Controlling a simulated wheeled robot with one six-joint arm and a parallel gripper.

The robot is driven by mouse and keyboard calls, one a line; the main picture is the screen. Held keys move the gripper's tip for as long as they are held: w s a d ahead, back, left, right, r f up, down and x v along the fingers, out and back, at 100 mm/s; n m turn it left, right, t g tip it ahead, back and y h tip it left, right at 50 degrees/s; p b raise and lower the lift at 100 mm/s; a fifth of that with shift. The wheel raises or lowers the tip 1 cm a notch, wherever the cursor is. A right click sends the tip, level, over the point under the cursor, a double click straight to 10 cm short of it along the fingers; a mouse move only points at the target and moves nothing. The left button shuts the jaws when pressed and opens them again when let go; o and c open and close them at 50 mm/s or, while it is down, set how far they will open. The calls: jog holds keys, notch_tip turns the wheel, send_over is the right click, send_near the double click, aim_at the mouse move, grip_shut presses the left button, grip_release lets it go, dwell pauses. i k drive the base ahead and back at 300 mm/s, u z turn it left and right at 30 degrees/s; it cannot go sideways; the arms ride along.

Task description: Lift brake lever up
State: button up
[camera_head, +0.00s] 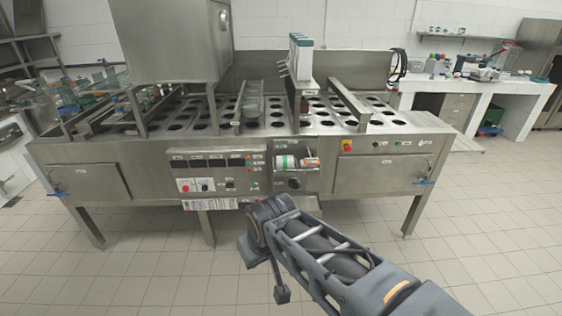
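The cup filler (150,160) is a long stainless-steel machine on legs across the middle of the view. A small blue-tipped lever (424,183) sticks out at the lower right of its front, beside the right door. Another blue-tipped lever (58,194) is at the lower left, beside the left door. I cannot tell which part is the brake lever. My gripper (266,272) is at the end of my arm, low in front of the machine's middle, apart from both levers. Its fingers are partly hidden and small, so its opening is unclear. I see nothing held.
The control panel (215,172) and a red-and-yellow switch (346,146) are on the machine's front. Machine legs (413,214) stand on the tiled floor. A white workbench (490,88) is at the back right. The floor (480,235) at the right is clear.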

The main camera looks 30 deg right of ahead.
aim_at(310, 155)
jog(key=u, duration=0.05)
jog(key=i, duration=0.7)
jog(key=z, duration=0.85)
jog(key=i, duration=0.3)
jog(key=z, duration=0.35)
